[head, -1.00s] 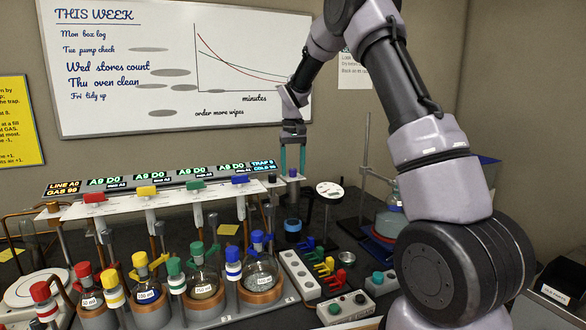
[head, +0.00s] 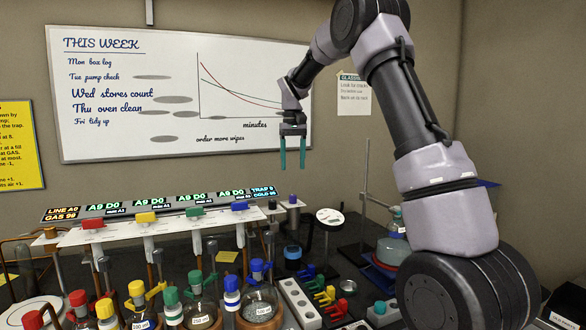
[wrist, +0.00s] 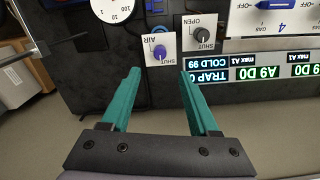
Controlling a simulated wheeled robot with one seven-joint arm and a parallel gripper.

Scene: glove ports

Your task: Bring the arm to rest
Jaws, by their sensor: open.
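My gripper (head: 292,152) hangs in the air in front of the lower right of the whiteboard, above the back of the bench. Its two teal fingers point down, apart and empty. The wrist view also shows my gripper (wrist: 158,85) with its fingers spread and nothing between them. Under it in the wrist view are a purple AIR knob (wrist: 160,52) and a dark knob (wrist: 202,34) marked OPEN and SHUT. My arm bends up from the right side and over to the gripper.
The whiteboard (head: 120,110) is on the back wall. A display bar (head: 130,207) and a white rack with coloured valves stand below left. Flasks with coloured caps (head: 258,310) fill the front left. A round dial (head: 330,217) stands below right. The air around the gripper is clear.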

